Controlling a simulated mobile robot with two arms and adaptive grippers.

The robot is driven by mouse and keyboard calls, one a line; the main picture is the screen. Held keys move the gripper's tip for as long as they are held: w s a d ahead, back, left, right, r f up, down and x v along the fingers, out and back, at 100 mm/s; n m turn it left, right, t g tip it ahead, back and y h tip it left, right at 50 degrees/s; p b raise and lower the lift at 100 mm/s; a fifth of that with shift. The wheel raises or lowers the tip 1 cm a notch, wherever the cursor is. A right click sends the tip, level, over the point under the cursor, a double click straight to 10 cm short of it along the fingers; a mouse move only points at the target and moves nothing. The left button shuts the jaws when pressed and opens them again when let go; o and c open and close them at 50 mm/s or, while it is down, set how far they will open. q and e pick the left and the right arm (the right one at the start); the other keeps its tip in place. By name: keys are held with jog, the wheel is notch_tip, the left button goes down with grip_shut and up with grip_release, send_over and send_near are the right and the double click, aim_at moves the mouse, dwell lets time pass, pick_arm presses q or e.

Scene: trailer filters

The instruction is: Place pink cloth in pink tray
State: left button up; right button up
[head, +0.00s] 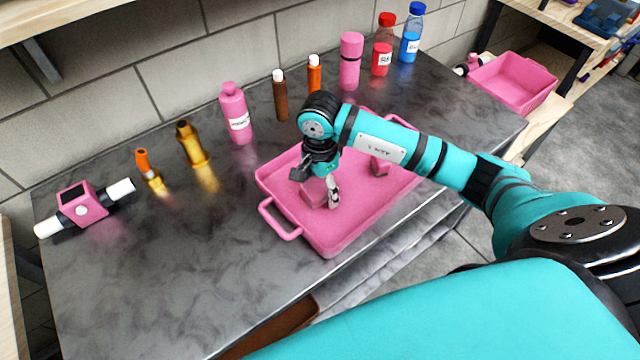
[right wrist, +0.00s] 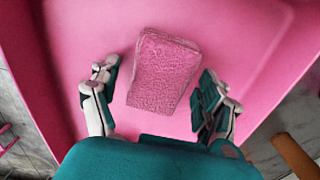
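The pink tray (head: 335,240) lies on the dark grey table, with a loop handle at its near left. The pink cloth (right wrist: 163,70), a textured folded block, shows in the right wrist view over the tray floor. It also shows partly behind my gripper in the head view (head: 313,192). My right gripper (head: 318,190) points down inside the tray's outline. In the right wrist view its fingers (right wrist: 158,105) are apart on both sides of the cloth, with gaps to it. My left gripper is not in view.
Another small pink item (head: 379,166) is in the tray, partly behind my arm. Along the wall stand a pink bottle (head: 236,115), a pink cylinder (head: 350,62), a red bottle (head: 383,48) and a blue bottle (head: 411,35). A pink bin (head: 513,82) stands right. The table's front left is clear.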

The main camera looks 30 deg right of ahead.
aim_at(320, 185)
jog(key=shift+r, duration=0.25)
jog(key=shift+w+r, duration=0.1)
jog(key=shift+r, duration=0.2)
notch_tip(320, 185, up, 11)
jog(key=b, duration=0.1)
jog(key=shift+r+b, duration=0.15)
jog(key=shift+b, duration=0.2)
